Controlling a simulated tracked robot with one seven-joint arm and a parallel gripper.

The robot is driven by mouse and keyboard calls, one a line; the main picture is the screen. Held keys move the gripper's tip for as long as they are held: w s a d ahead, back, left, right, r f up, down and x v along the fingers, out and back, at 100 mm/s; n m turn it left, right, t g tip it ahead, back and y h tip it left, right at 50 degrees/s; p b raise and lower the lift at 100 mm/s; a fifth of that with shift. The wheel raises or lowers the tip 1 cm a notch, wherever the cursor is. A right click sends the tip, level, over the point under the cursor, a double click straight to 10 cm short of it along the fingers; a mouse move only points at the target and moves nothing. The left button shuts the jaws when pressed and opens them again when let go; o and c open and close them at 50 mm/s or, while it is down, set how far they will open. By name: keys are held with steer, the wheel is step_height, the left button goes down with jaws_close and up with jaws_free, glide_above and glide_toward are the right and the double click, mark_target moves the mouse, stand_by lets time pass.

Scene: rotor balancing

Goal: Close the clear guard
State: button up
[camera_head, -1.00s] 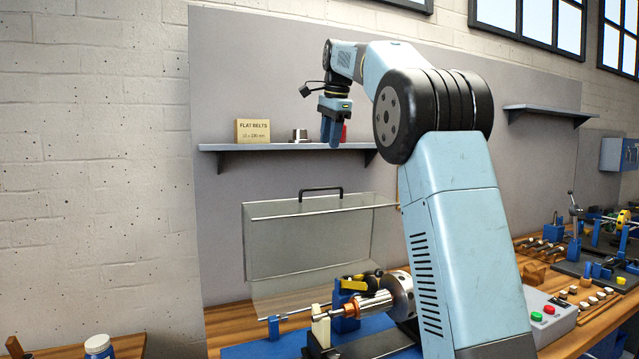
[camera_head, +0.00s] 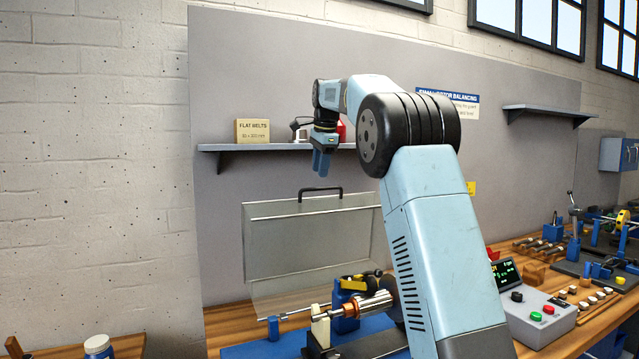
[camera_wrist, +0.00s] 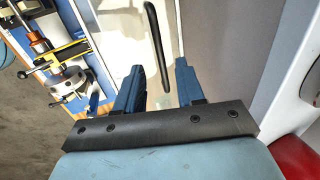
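The clear guard (camera_head: 300,245) stands raised against the grey back panel, behind the machine, and its black handle (camera_head: 320,189) is along its top edge. My gripper (camera_head: 321,170) points down just above the handle, apart from it. In the wrist view my gripper (camera_wrist: 158,68) has its two blue fingers spread and empty. The black handle (camera_wrist: 156,45) shows between and beyond the fingertips, with the pale guard (camera_wrist: 122,30) to its left. The rotor (camera_head: 370,304) lies on the machine below the raised guard, partly hidden by my arm.
A control box (camera_head: 540,312) with buttons sits at the right of the wooden bench. Wall left of the panel is clear.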

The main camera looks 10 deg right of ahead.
glide_above(319, 203)
steer(key=shift+a+f, duration=0.1)
steer(key=shift+f, duration=2.45)
steer(key=shift+s, duration=0.1)
jaws_close()
